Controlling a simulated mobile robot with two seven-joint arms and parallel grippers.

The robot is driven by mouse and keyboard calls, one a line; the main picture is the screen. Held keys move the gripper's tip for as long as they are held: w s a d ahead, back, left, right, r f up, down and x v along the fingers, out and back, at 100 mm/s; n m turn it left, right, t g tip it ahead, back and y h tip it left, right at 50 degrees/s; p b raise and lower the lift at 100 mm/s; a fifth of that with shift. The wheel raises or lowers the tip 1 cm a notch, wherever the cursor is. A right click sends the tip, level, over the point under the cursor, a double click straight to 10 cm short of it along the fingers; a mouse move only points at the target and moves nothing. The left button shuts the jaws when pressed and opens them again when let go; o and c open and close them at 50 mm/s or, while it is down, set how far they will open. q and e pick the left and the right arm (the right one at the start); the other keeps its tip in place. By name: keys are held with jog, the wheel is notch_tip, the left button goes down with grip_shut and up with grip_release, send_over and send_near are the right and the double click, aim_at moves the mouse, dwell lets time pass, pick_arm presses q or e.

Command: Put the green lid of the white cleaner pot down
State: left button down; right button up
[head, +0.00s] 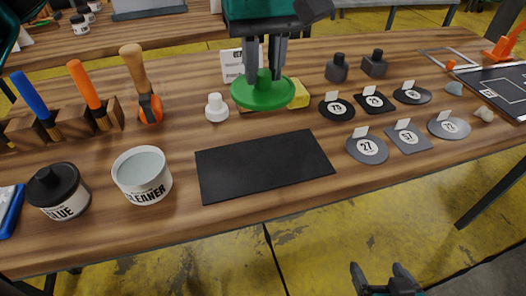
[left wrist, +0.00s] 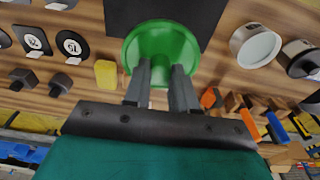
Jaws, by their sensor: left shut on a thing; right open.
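The green lid (head: 262,97) is round with a knob on top. My left gripper (head: 265,72) is shut on its knob and holds the lid roughly level toward the back of the table. The lid also shows in the left wrist view (left wrist: 160,38), in front of the fingers (left wrist: 160,78). The white cleaner pot (head: 142,184) stands without its lid at the front left, and it also shows in the left wrist view (left wrist: 255,47). Whether the lid touches anything below is hard to tell. My right gripper (head: 388,274) is open and empty, beyond the table's front edge.
A black mat (head: 264,165) lies bare in front of the lid. A yellow sponge (head: 299,95) and a small white bottle (head: 216,108) are beside the lid. The glue pot (head: 58,192) stands left of the cleaner pot. Several numbered patches (head: 367,148) lie to the right.

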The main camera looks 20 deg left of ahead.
pick_arm(q)
jog(key=shift+f+b, duration=1.2)
jog(key=shift+f, duration=6.65)
jog(key=shift+f, duration=0.15)
jog(key=c, duration=0.9)
grip_release()
